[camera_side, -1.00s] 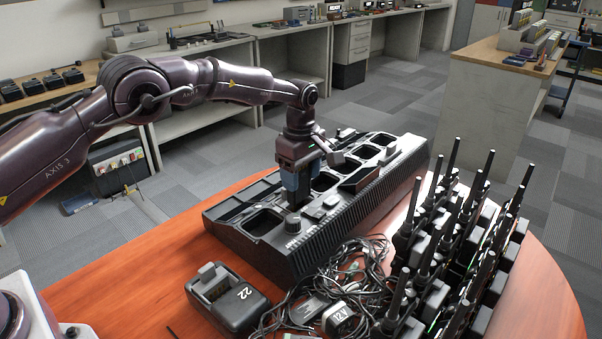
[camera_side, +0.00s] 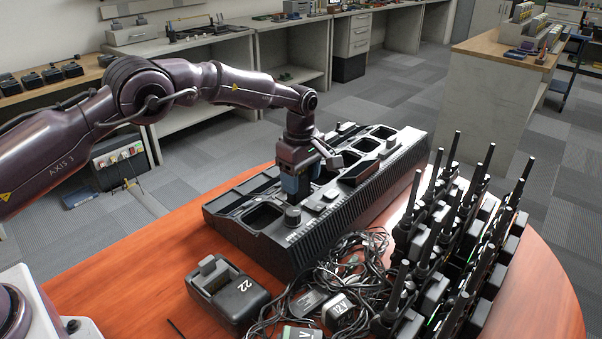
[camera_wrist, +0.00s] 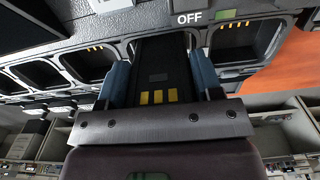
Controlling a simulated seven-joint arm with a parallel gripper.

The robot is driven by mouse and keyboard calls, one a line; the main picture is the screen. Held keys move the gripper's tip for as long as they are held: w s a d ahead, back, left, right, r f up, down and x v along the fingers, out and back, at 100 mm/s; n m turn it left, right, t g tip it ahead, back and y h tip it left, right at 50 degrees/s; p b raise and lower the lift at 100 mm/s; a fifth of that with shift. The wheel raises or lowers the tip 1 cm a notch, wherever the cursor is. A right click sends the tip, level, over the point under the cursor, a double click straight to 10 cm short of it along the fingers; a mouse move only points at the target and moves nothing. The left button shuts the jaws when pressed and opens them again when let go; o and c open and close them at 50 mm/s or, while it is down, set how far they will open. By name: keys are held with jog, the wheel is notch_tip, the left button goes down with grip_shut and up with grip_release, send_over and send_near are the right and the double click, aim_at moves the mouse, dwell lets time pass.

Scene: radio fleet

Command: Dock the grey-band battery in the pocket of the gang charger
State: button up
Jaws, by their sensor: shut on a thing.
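My gripper (camera_side: 296,184) stands over the gang charger (camera_side: 335,232), a long black unit with a row of square pockets. Its two blue fingers show in the wrist view (camera_wrist: 162,82), shut on a dark battery (camera_wrist: 158,77) with gold contacts near the palm. The battery points away from the palm into one pocket of the charger, between two empty-looking pockets. How deep it sits is hidden, and I cannot make out a grey band. In the side view the fingers and charger hide most of the battery.
An OFF label (camera_wrist: 188,18) is beside the pocket. A black knob (camera_side: 293,217) stands on the charger close to my gripper. Orange tabletop is clear at left.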

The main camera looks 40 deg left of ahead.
jog(key=shift+f, duration=1.05)
jog(key=o, duration=1.1)
notch_tip(320, 180, up, 13)
